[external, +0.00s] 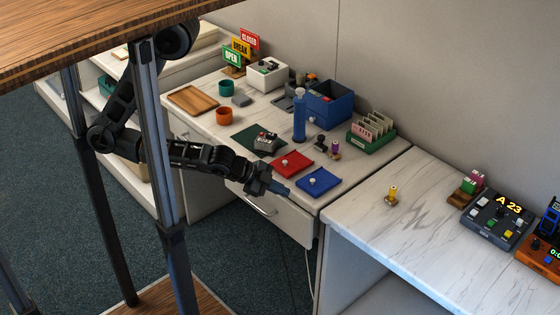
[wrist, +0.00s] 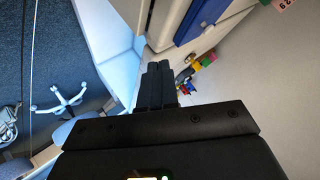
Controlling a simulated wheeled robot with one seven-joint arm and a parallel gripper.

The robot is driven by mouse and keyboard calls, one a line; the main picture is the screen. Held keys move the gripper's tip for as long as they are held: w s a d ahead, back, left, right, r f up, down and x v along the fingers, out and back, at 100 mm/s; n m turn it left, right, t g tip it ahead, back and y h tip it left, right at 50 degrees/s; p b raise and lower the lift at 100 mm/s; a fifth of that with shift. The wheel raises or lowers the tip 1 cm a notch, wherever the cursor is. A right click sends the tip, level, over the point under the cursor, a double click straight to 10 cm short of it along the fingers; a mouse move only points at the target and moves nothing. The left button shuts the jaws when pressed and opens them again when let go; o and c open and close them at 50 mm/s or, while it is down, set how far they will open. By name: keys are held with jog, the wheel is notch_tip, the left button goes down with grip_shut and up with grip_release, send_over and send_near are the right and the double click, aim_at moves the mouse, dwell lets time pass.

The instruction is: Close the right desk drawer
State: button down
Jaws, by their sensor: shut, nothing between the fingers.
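The right desk drawer (external: 284,218) is a pale front with a metal bar handle (external: 262,206), below the front edge of the marble-topped desk (external: 222,136). How far it stands out from the desk is hard to tell, as my arm covers part of its upper edge. My gripper (external: 279,188) is shut and empty. It is at the desk's front edge, above and slightly right of the handle. Whether it touches the drawer cannot be told. In the wrist view the fingers (wrist: 157,80) are together, beside pale desk or drawer surfaces.
A red mat (external: 283,166) and a blue mat (external: 320,182) lie near the desk's front edge. A blue bottle (external: 299,118) and a blue bin (external: 328,104) stand behind. A second marble counter (external: 425,225) is at right. A wooden tabletop (external: 90,35) and its legs are in the foreground.

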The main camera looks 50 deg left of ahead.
jog(key=w+a+f+n+t+y+b, duration=0.1)
jog(key=a+f+t+y+b, duration=0.2)
jog(key=a, duration=0.7)
jog(key=w+a+f+n+t+y+b, duration=0.1)
jog(key=a+f+n+t+b, duration=0.2)
jog(key=a, duration=0.8)
jog(key=s+a+f+m+t+y+b, duration=0.1)
jog(key=s+a+f+m+t+b, duration=0.15)
jog(key=s+a+m+b, duration=0.3)
jog(key=s+a+f+m+t+y+b, duration=0.1)
jog(key=s+a+f+m+y+b, duration=0.1)
jog(key=s+a+f+b, duration=0.4)
jog(key=w+r+p, duration=0.1)
jog(key=w+r, duration=0.1)
jog(key=w, duration=1)
jog(key=shift+a, duration=0.35)
jog(key=shift+r+n, duration=0.15)
jog(key=shift+n, duration=0.1)
jog(key=shift+w+p, duration=0.75)
jog(key=shift+w, duration=1.75)
